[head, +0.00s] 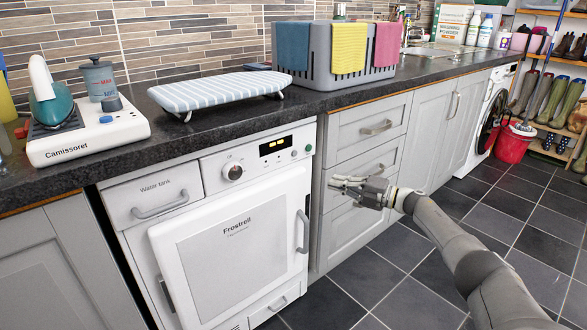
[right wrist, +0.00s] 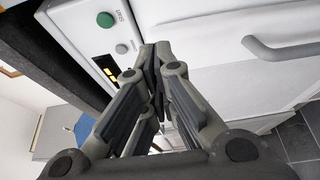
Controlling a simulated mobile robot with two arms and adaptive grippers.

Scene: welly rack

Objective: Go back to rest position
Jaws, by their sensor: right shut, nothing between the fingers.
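My right gripper (head: 345,183) is in front of the grey drawers (head: 365,157), just right of the white Frostrell dryer (head: 235,220) in the head view. Its fingers point left. In the right wrist view the fingertips (right wrist: 155,55) meet with nothing between them. Behind them in that view are the dryer's green button (right wrist: 105,19) and a grey handle (right wrist: 280,48). I cannot tell whether the gripper touches anything. My left gripper is not in view.
The dark worktop (head: 215,125) holds a striped ironing board (head: 220,90), a steam iron station (head: 85,130) and a grey crate (head: 318,70) with cloths. A red bucket (head: 513,142) and a welly rack (head: 550,100) stand far right. Tiled floor (head: 430,270) is clear.

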